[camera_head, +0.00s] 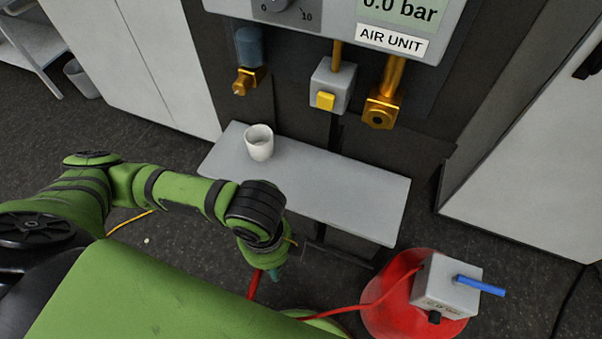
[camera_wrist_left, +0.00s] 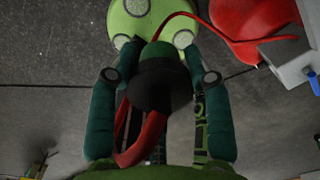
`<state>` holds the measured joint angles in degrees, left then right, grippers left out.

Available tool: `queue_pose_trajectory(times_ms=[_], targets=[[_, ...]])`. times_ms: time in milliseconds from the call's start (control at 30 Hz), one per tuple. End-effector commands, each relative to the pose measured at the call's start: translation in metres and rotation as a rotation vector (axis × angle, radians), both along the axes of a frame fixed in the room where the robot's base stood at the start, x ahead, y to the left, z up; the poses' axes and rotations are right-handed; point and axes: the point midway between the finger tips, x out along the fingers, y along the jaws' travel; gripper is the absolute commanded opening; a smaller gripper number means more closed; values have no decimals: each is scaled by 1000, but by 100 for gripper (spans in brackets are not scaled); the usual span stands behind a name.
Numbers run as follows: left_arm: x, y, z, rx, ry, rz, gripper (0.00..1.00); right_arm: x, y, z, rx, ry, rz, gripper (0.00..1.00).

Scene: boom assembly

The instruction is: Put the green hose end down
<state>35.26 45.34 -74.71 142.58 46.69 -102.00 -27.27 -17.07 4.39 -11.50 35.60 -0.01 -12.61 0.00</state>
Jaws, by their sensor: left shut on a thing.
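The green hose end (camera_wrist_left: 166,52) sits between the two fingers of my left gripper (camera_wrist_left: 160,77) in the left wrist view. It has a wide black collar, and a red hose (camera_wrist_left: 143,142) loops below it. The gripper is shut on it. In the head view my left gripper (camera_head: 272,270) hangs low in front of the grey shelf, mostly hidden by my wrist. A piece of red hose (camera_head: 253,284) shows beneath it. I cannot make out the hose end clearly there. My right gripper is in neither view.
A grey shelf (camera_head: 335,203) holds a white cup (camera_head: 259,142) at its left part; the rest is clear. A red tank (camera_head: 388,297) with a grey box (camera_head: 445,284) and blue lever stands at the right. The air unit (camera_head: 391,40) has brass fittings and a yellow button.

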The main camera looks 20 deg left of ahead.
Motion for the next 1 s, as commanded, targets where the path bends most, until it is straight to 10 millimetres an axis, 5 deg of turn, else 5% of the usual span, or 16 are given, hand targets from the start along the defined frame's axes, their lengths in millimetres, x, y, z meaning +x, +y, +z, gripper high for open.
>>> queue_pose_trajectory(times_ms=[267,367,800,1000], targets=[[27,-1,-11,-3,-13,-3,0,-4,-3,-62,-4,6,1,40],[54,-2,-7,0,-11,4,0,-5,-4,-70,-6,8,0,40],[170,-6,3,-1,-5,3,0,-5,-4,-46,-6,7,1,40],[193,-6,-10,1,2,-2,0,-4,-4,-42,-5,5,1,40]])
